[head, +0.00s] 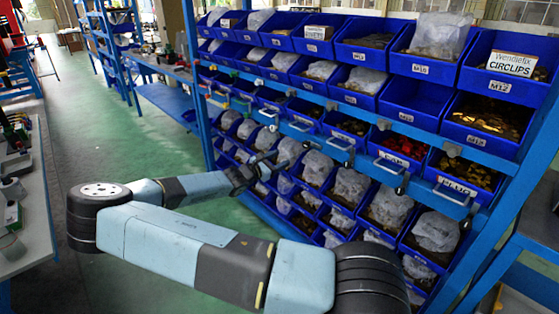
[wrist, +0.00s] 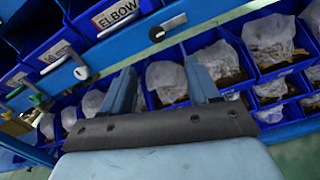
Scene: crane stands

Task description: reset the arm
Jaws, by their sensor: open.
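My arm reaches out from the lower right of the head view, bends at the left and points back toward a blue bin rack (head: 470,205). My gripper (head: 262,163) is close in front of the rack's lower bins, small and partly dark there. In the wrist view my gripper (wrist: 158,75) is open, its two blue fingers apart with nothing between them. Beyond the fingers are lower blue bins with plastic bags (wrist: 167,80). I cannot tell whether a fingertip touches the rack.
A bin labelled ELBOW (wrist: 115,15) and a rail with a dark-knobbed handle (wrist: 156,33) are near the fingers. A workbench (head: 35,200) stands at the left. Green floor (head: 130,150) is clear between the bench and the rack. Another blue shelf (head: 168,98) stands farther back.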

